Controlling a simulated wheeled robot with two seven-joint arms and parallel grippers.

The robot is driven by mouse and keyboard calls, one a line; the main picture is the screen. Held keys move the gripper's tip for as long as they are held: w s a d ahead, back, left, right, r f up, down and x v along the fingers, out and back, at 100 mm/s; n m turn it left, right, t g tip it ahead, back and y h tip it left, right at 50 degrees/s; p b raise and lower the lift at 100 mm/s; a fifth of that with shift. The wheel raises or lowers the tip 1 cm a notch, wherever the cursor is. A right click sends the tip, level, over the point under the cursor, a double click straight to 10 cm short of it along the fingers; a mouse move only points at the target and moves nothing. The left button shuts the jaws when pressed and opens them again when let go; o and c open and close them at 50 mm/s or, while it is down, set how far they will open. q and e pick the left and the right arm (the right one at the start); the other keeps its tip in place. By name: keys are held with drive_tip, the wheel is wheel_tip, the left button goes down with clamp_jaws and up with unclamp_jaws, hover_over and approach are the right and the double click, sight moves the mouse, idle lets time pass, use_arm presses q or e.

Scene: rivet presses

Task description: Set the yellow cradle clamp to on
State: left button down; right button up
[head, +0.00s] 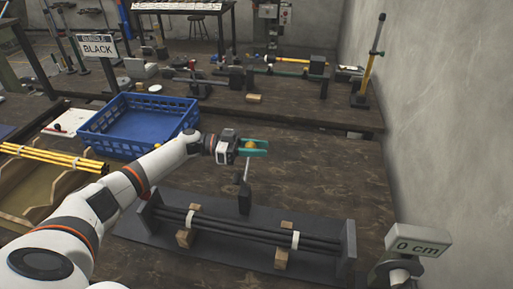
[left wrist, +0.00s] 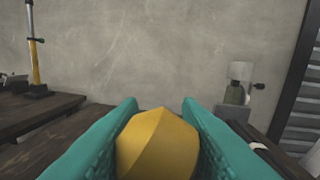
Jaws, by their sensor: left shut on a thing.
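The yellow cradle clamp shows as a lever with a yellow knob (left wrist: 157,146) on a thin metal rod (head: 247,171). The rod rises, slightly tilted, from a dark block (head: 245,201) at the back of the dark cradle (head: 151,222). My left gripper (head: 254,147), with teal fingers, is shut on the yellow knob, one finger on each side. In the left wrist view the knob fills the gap between the fingers. No on or off marking shows. My right gripper is not in view.
Black rods (head: 225,229) with white ties lie in the cradle on wooden blocks. A blue crate (head: 140,151) stands behind my left arm. A "0 cm" sign (head: 418,241) stands at front right. Yellow rods (head: 50,156) lie at left. The bench right of the lever is clear.

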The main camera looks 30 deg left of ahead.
use_arm(q)
drive_tip(key=shift+s, duration=0.1)
drive_tip(key=s+d+r+m+h, duration=0.1)
drive_tip(key=s+d+r+m, duration=0.1)
drive_tip(key=s+m, duration=0.7)
drive_tip(key=shift+d+r+m+g+b, duration=0.2)
drive_tip(key=shift+r+m+g+b, duration=0.15)
drive_tip(key=shift+r+m, duration=0.65)
drive_tip(key=shift+s+d+f, duration=0.1)
drive_tip(key=shift+s+f, duration=0.25)
drive_tip(key=c, duration=1.1)
unclamp_jaws()
drive_tip(key=shift+b+v, duration=1.8)
drive_tip(key=shift+v, duration=4.25)
